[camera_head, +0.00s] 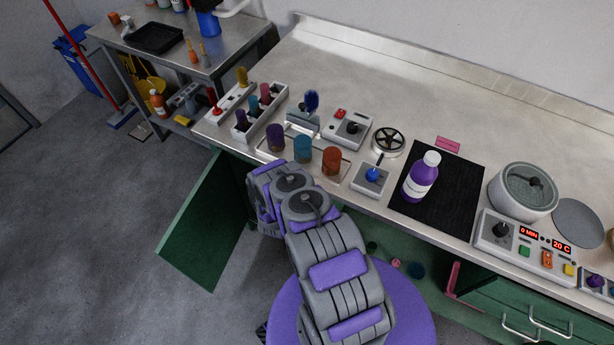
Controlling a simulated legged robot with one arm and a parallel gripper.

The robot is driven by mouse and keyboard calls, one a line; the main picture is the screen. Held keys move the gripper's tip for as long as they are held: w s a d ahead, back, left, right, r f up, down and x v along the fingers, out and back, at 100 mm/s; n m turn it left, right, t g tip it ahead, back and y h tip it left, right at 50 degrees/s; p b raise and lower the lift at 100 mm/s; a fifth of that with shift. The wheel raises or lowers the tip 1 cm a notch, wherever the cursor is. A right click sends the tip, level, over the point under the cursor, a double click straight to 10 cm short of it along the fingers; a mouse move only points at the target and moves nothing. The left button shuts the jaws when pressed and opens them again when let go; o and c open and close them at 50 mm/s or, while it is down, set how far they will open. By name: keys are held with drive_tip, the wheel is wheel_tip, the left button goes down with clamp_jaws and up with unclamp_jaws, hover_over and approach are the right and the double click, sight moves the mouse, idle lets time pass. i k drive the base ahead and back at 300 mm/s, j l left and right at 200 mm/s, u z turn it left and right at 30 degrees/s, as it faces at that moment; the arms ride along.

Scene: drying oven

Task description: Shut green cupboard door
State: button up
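The green cupboard door (207,222) stands open at the left end of the counter, swung outward over the grey floor. The open cupboard (385,244) under the counter shows to the right of my arm, with a few small round items inside. My purple and grey arm reaches from the bottom middle up to the counter's front edge. Its far end is close to the right of the door, near the hinge side. My gripper itself is hidden behind the arm links, so I cannot see its fingers or whether it touches the door.
The counter (330,75) above holds colored cups, a purple bottle (421,177) on a black mat, a burner and a device with a red display (525,243). Green drawers (530,312) are at lower right. A metal side table (215,55) stands upper left. Floor left of the door is clear.

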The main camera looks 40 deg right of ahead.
sight(198, 243)
drive_tip(key=k+j, duration=0.1)
drive_tip(key=j, duration=0.25)
drive_tip(key=k+j, duration=0.1)
drive_tip(key=j, duration=0.2)
drive_tip(key=k+j, duration=0.4)
